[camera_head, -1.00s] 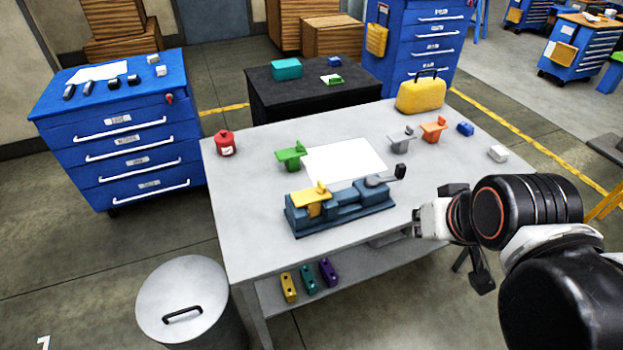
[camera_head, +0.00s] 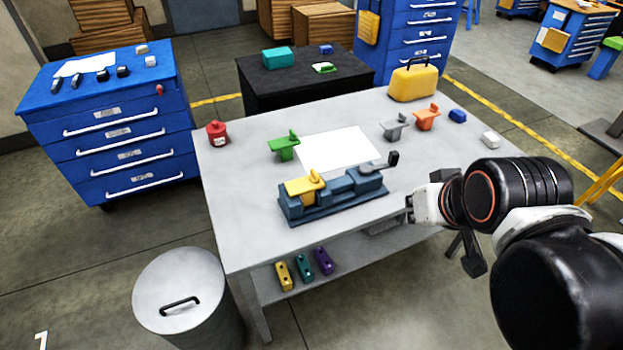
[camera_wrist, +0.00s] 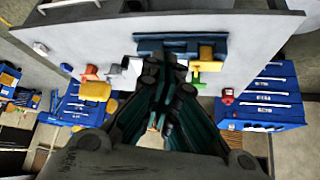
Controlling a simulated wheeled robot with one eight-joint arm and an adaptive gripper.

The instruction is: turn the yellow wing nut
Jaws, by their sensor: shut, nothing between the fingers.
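The yellow wing nut (camera_head: 316,177) stands up from a yellow piece (camera_head: 298,187) at the left end of the blue jig (camera_head: 335,205) on the grey table. In the wrist view the jig (camera_wrist: 160,46) lies beyond the fingers, with its yellow piece (camera_wrist: 206,52) right of them. My gripper (camera_head: 411,208) is at the table's right side, to the right of the jig and apart from it. In the wrist view the dark fingers of my gripper (camera_wrist: 167,75) are close together and hold nothing. I cannot tell the wing nut's exact angle.
Green (camera_head: 284,147), grey (camera_head: 394,127) and orange (camera_head: 427,117) pieces stand behind the jig, around a white sheet (camera_head: 340,148). A grey bin (camera_head: 180,285) is at the front left.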

